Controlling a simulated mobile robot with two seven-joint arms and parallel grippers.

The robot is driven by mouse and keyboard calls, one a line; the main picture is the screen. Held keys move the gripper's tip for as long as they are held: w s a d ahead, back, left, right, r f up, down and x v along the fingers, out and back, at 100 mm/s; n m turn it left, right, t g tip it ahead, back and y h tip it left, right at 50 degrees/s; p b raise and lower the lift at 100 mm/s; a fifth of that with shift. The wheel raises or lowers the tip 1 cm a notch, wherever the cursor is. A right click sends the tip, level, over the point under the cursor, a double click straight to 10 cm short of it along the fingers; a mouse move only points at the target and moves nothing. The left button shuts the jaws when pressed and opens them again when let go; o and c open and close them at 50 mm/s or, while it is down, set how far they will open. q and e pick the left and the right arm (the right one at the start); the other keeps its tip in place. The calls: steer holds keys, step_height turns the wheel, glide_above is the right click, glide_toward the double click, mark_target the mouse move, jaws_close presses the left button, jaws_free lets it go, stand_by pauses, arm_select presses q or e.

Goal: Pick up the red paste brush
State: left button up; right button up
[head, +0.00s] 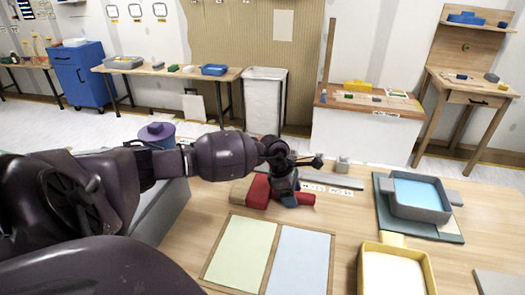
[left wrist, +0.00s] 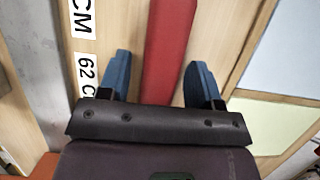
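A long red piece, which I take to be the red paste brush (head: 258,191), lies on the wooden table behind the two sheets. My left gripper (head: 291,199) is over it and hides its middle; red shows on both sides. In the left wrist view the red piece (left wrist: 165,50) runs between the two blue fingers of my left gripper (left wrist: 157,62). My right gripper is not in view.
A pale green sheet (head: 243,247) and a pale blue sheet (head: 299,258) lie in front. A blue-filled tray (head: 421,198) stands on the right, with a yellow tray (head: 363,275) nearer. White labels (left wrist: 84,72) lie beside the red piece. A purple pot (head: 157,133) is behind my arm.

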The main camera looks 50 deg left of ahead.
arm_select(q)
steer(key=c, duration=0.7)
steer(key=shift+c, duration=0.6)
steer(key=shift+r, duration=0.2)
step_height(320, 180, up, 20)
steer(key=p, duration=0.2)
steer(key=shift+f, duration=0.15)
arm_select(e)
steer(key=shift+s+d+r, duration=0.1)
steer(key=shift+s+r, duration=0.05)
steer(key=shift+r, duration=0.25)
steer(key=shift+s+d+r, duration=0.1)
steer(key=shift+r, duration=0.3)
